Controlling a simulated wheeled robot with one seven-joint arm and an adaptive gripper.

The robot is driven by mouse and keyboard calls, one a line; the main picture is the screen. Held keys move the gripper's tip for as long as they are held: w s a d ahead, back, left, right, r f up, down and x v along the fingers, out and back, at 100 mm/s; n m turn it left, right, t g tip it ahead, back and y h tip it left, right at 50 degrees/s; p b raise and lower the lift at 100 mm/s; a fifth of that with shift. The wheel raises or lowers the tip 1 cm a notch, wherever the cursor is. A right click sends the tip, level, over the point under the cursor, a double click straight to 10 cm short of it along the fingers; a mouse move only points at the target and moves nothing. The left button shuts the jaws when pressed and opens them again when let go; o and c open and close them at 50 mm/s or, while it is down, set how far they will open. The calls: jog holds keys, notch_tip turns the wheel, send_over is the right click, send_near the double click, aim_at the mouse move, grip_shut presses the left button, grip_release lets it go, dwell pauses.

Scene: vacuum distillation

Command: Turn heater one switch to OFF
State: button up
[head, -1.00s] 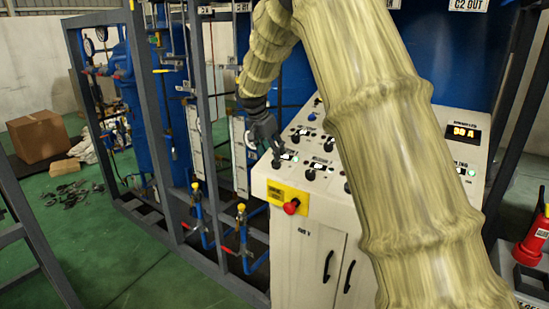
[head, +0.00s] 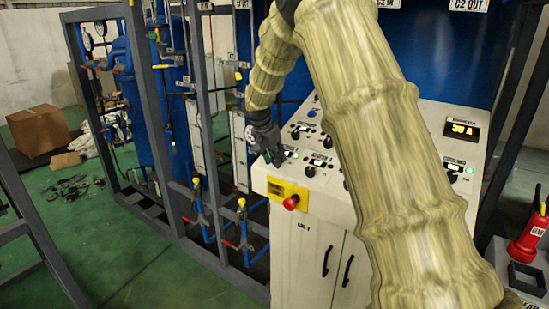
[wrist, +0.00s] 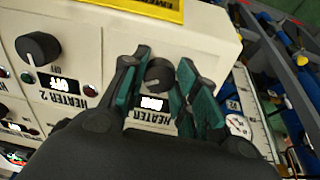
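The heater one knob (wrist: 158,73) is a round black switch on the white control panel. A small lit display (wrist: 153,103) and a partly covered "HEATER" label are beside it; the display text is too blurred to read. My gripper (wrist: 164,67) has its teal-padded fingers apart, one on each side of this knob. A gap shows beside the knob, and I cannot tell whether either finger touches it. In the head view my gripper (head: 272,159) is at the panel's left front corner, hiding most of the knob.
The heater two knob (wrist: 38,46), whose display reads OFF, is beside it. A red emergency button (head: 291,202) on a yellow plate is on the cabinet front below. More knobs (head: 327,142) fill the panel. Grey frame posts (head: 205,120) and blue pipework stand left.

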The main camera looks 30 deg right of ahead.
jog(key=shift+c, duration=0.6)
jog(key=shift+n, duration=0.3)
jog(key=n, duration=1.1)
jog(key=shift+t+p, duration=0.3)
jog(key=shift+p, duration=0.05)
jog(key=shift+n, duration=0.4)
jog(key=o, duration=1)
